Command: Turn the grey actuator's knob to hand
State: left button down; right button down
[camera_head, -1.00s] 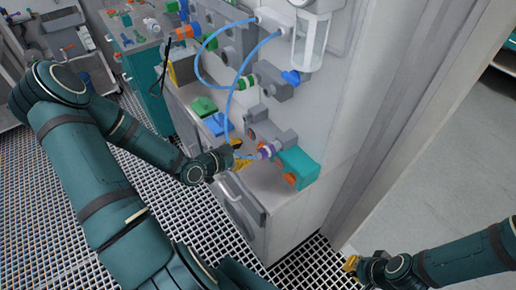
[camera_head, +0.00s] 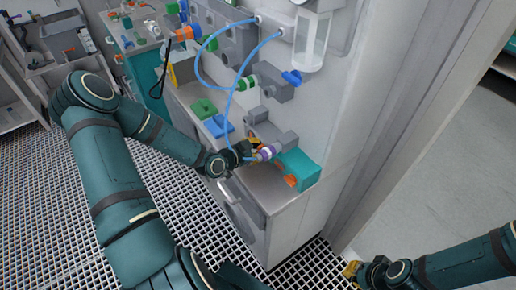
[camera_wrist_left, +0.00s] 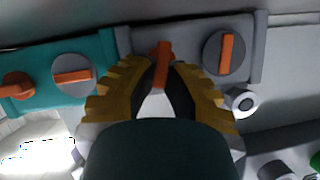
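The grey actuator (camera_wrist_left: 198,32) fills the upper middle of the left wrist view. It carries a round grey dial with an upright orange bar (camera_wrist_left: 228,52) at right and a slim orange knob (camera_wrist_left: 162,62) further left. My left gripper (camera_wrist_left: 164,66) has its yellow fingertips on either side of the slim orange knob, very close to it; whether they press on it is unclear. In the head view my left gripper (camera_head: 250,150) is at the valve row beside the purple-ringed part (camera_head: 266,153). My right gripper (camera_head: 351,268) is low at the right, away from the vessels; its finger opening is unclear.
A teal actuator (camera_head: 299,168) adjoins at the right; in the wrist view its orange bar (camera_wrist_left: 73,76) lies nearly level. Blue tubing (camera_head: 232,98) hangs just above my left gripper. Green (camera_head: 204,108) and blue (camera_head: 219,126) blocks sit on the ledge. The grated floor is clear.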

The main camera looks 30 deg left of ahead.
dwell(0.3)
pick_arm(q)
jog(key=shift+n+h+p, duration=0.3)
jog(key=shift+n, duration=0.1)
jog(key=c, duration=1)
grip_release()
jog(key=shift+a, duration=0.1)
jog(key=v, duration=1.2)
jog(key=shift+r, duration=0.1)
